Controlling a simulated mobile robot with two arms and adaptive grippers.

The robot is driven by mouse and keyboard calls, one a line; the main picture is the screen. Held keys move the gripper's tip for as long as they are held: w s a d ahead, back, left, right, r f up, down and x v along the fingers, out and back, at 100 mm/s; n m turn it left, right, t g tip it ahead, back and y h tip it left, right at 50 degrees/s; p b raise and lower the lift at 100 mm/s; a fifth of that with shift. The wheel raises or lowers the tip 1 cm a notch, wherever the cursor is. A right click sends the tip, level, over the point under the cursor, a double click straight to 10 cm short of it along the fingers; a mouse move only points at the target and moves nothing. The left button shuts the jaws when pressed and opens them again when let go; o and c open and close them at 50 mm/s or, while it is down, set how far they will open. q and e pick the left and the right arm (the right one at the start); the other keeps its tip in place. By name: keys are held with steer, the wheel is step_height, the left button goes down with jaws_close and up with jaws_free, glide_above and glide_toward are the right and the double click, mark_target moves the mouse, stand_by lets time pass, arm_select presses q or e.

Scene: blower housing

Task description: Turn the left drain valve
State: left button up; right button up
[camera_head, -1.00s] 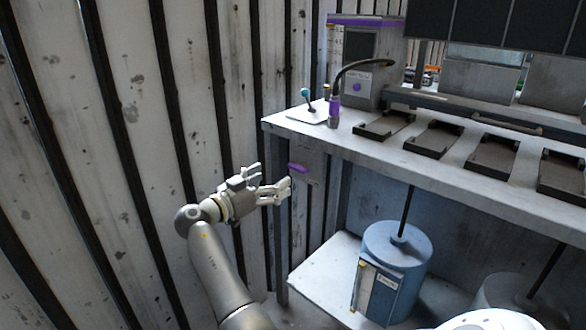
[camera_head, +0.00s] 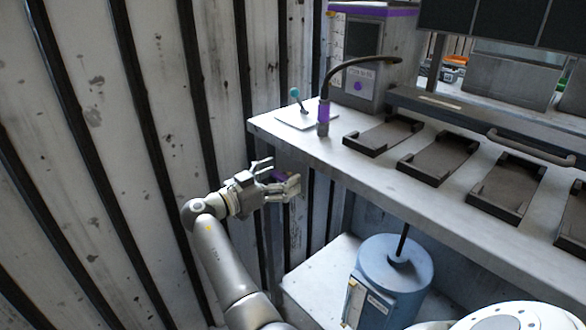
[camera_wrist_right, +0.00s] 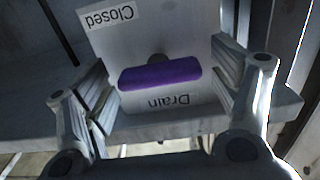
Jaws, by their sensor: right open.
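The drain valve has a purple bar handle (camera_wrist_right: 160,73) on a pale plate (camera_wrist_right: 112,45) marked "Drain" and "Closed"; both labels are upside down in the right wrist view. The handle lies roughly level across that view. My right gripper (camera_head: 279,177) is open, with its fingers on either side of the handle in the right wrist view; I see no clear contact. In the head view the purple handle (camera_head: 284,174) is partly hidden by the fingers, under the left end of the bench. My left gripper is not in view.
The metal bench (camera_head: 330,155) carries dark trays (camera_head: 385,134), a teal-knobbed lever (camera_head: 297,98) and a purple-based curved lamp (camera_head: 323,118). A blue drum (camera_head: 395,275) stands on a lower shelf. A corrugated wall (camera_head: 100,150) runs close along the left.

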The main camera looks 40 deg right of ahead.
steer(key=shift+d, duration=0.1)
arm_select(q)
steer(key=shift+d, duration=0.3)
arm_select(e)
steer(key=shift+c, duration=0.2)
steer(key=c, duration=1)
